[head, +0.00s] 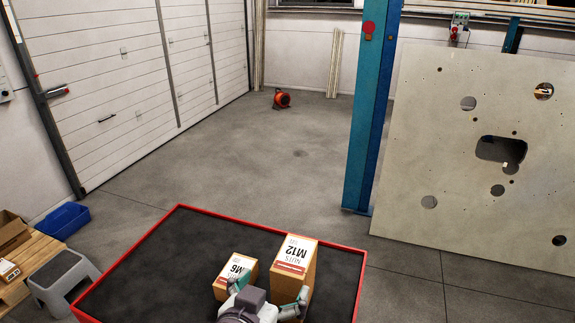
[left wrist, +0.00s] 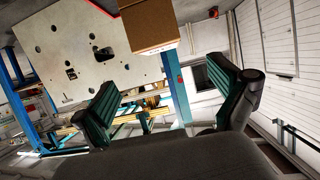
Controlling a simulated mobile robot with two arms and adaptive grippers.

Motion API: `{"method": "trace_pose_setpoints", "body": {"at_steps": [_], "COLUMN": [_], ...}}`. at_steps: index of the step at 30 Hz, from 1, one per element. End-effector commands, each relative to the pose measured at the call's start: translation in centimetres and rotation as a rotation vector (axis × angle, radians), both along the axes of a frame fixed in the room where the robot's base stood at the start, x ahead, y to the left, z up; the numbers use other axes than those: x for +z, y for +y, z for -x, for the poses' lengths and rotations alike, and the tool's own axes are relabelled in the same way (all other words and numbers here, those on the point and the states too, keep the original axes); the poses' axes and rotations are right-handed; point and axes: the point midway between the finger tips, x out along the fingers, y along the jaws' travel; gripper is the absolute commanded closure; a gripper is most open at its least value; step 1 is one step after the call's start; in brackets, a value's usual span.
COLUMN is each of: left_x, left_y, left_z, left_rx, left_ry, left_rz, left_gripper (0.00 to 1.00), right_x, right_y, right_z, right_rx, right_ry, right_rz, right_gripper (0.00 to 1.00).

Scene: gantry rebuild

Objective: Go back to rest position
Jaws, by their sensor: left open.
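My left gripper (head: 273,283) is at the bottom of the head view, its two green fingers spread apart. In the left wrist view the gripper (left wrist: 161,73) is open, with nothing held between its fingers. In the head view one finger overlaps the small cardboard M6 box (head: 238,266), the other the taller M12 nuts box (head: 297,252); I cannot tell whether they touch. Both boxes stand on the dark, red-rimmed tray top (head: 190,250). A cardboard box (left wrist: 150,28) shows at the top of the left wrist view. My right gripper is not in view.
A large pale panel with holes (head: 450,165) and a blue post (head: 372,110) stand at the right.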

Motion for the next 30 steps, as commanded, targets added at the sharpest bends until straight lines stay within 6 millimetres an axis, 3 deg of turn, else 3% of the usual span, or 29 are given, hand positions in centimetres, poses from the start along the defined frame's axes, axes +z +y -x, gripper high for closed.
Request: {"method": "trace_pose_setpoints", "body": {"at_steps": [2, 5, 9, 12, 22, 30], "left_x": [-1.6, -5.6, -12.4, -15.8, -22.5, -31.9], "left_y": [1.0, 3.5, 8.2, 10.8, 17.0, 16.8], "left_z": [0.3, 1.4, 5.0, 7.8, 17.0, 15.4], "left_rx": [0.018, 0.055, 0.106, 0.126, 0.152, 0.142], "left_ry": [0.050, 0.176, 0.402, 0.529, 0.842, 0.879], "left_rz": [-0.012, -0.045, -0.112, -0.149, -0.235, -0.245], "left_gripper": [0.03, 0.03, 0.03, 0.03, 0.03, 0.03], "right_x": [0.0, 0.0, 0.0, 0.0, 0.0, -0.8], "right_y": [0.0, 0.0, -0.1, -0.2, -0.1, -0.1], "right_z": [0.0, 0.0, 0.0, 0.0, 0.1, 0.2], "right_rx": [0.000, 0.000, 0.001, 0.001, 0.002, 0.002], "right_ry": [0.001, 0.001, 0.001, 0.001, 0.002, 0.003], "right_rz": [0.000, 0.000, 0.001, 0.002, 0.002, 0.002], "right_gripper": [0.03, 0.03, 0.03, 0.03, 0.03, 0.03]}}
